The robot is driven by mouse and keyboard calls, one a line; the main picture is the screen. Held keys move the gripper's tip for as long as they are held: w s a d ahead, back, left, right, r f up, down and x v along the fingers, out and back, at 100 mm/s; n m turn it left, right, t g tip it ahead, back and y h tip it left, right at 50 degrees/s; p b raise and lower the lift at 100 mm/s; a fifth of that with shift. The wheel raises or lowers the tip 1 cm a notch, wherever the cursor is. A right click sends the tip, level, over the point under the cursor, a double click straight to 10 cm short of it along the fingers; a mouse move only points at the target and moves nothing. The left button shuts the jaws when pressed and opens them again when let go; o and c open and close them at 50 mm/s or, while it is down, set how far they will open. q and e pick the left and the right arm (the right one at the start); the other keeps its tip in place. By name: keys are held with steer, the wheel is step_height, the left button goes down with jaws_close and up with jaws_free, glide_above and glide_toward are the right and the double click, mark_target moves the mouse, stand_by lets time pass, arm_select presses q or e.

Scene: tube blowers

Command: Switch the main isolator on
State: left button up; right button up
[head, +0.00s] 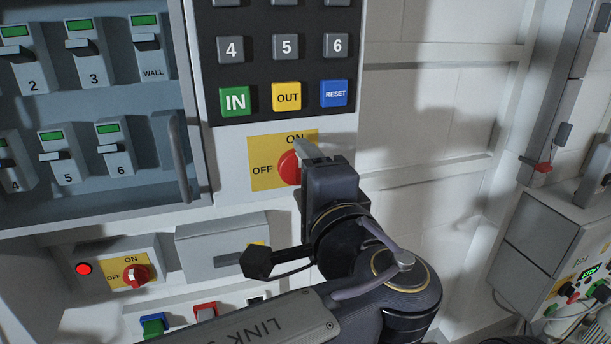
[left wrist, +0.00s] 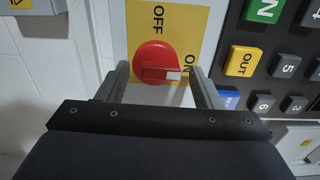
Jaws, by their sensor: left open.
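A large red rotary knob (head: 287,167) sits on a yellow ON/OFF plate (head: 262,178) below the keypad. ON is at the plate's top and OFF at its left. My left gripper (head: 306,155) is at the knob and hides its right part. In the left wrist view the red knob (left wrist: 152,55) lies between the open fingers of my left gripper (left wrist: 162,80), with a gap on each side. The knob's grip bar has a pale end that points to the ON side. Contact with the knob cannot be made out. My right gripper is out of view.
A smaller red ON/OFF knob (head: 137,275) with a lit red lamp (head: 84,268) is at lower left. A cabinet handle (head: 178,157) stands out left of the plate. A grey box (head: 213,245) juts out below.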

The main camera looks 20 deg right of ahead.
arm_select(q)
steer(key=s, duration=0.8)
steer(key=shift+d, duration=0.15)
steer(key=shift+w, duration=0.1)
steer(key=w+a+f+n+g+y, duration=0.1)
steer(key=w+a+f+n+g, duration=0.15)
steer(key=a+f, duration=0.45)
steer(key=w+a+f+n+g, duration=0.2)
steer(key=a+f+g, duration=0.2)
steer(key=a, duration=0.6)
steer(key=w+a+f+n+g+y, duration=0.1)
steer(key=w+a+f+n+g, duration=0.15)
steer(key=a+f, duration=0.45)
steer(key=s+a+f+n+g+h, duration=0.2)
steer(key=s+a+f+n+h, duration=0.1)
steer(key=s+a+f+n, duration=0.25)
steer(key=s+a+f+n+g+h, duration=0.1)
steer(key=s+a+f+n+h, duration=0.2)
steer(key=s+f+n, duration=0.35)
step_height(320, 180, up, 15)
steer(key=s+p, duration=0.2)
steer(key=p, duration=1.2)
steer(key=shift+s+r, duration=0.2)
steer(key=shift+s, duration=0.1)
